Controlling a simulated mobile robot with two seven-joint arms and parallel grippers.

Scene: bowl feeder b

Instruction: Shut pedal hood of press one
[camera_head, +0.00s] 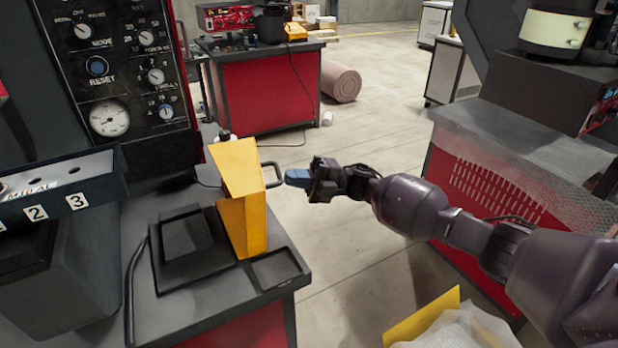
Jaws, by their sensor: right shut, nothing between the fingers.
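The yellow pedal hood (241,205) stands raised on its edge on the dark bench top, beside the black pedal (185,238), which is uncovered to its left. A dark loop handle (272,174) sticks out from the hood's right side. My right gripper (291,178) is shut and empty, with its blue fingertips pointing left at the handle's outer end. I cannot tell whether they touch the handle. My left gripper is not in view.
A dark control panel (118,70) with knobs and a gauge rises behind the bench on the left. A grey numbered box (60,200) stands at the left. A shallow dark tray (276,269) lies right of the hood. Open floor lies beyond the bench.

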